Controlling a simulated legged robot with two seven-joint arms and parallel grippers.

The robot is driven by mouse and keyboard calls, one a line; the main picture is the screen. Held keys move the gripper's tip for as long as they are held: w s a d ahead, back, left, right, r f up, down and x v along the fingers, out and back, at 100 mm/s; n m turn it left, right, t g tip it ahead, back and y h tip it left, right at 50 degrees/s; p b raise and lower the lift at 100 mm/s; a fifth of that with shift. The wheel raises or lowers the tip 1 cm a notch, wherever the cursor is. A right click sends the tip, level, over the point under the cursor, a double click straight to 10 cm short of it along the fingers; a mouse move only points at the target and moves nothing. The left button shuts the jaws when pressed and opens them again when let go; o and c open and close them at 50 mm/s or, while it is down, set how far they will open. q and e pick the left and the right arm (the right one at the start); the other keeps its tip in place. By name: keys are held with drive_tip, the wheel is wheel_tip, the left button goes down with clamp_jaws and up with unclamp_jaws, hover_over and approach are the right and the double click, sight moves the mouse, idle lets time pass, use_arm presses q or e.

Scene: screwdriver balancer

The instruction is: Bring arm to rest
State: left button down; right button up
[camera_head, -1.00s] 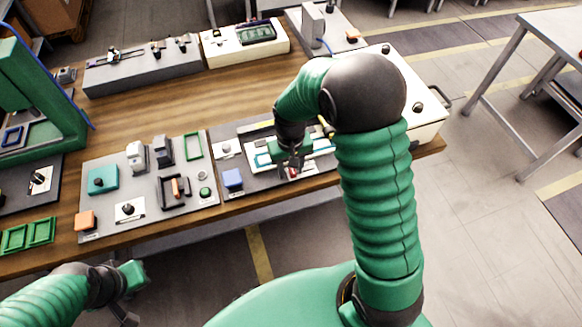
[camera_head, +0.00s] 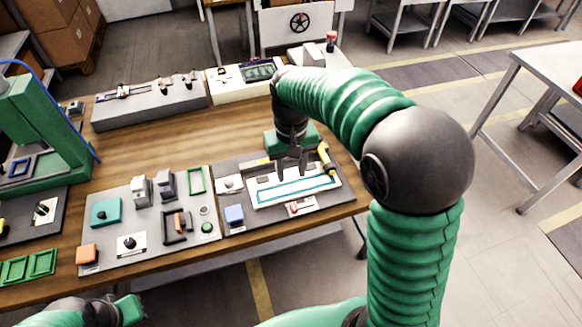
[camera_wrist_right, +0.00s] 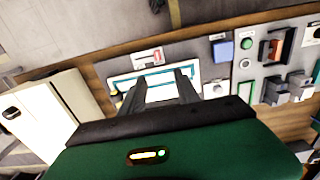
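My right gripper (camera_head: 291,162) hangs fingers-down above the white tray with a teal outline (camera_head: 300,192) on the right-hand grey panel. In the right wrist view its two fingers (camera_wrist_right: 160,90) stand apart with nothing held between them. The tray lies behind them there. A yellow-handled tool (camera_head: 326,158) stands at the tray's right end, near the gripper but apart from it. My left gripper (camera_head: 128,311) is low at the bottom left, in front of the table; its fingers are not clear.
A red switch (camera_head: 294,208) and a blue block (camera_head: 234,214) sit near the panel's front edge. The left grey panel (camera_head: 120,185) carries several small fixtures. A green frame (camera_head: 45,120) rises at the left. Bare wood (camera_head: 215,130) lies behind the panels.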

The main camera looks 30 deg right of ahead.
idle(0.4)
drive_tip(key=s+a+f+n+t, duration=0.2)
drive_tip(key=s+a+f, duration=0.4)
drive_tip(key=s+f, duration=0.3)
drive_tip(key=shift+s+a+f+n+t, duration=0.25)
drive_tip(key=shift+s+f+n+t, duration=0.05)
drive_tip(key=shift+s, duration=0.35)
drive_tip(key=shift+w+d, duration=0.1)
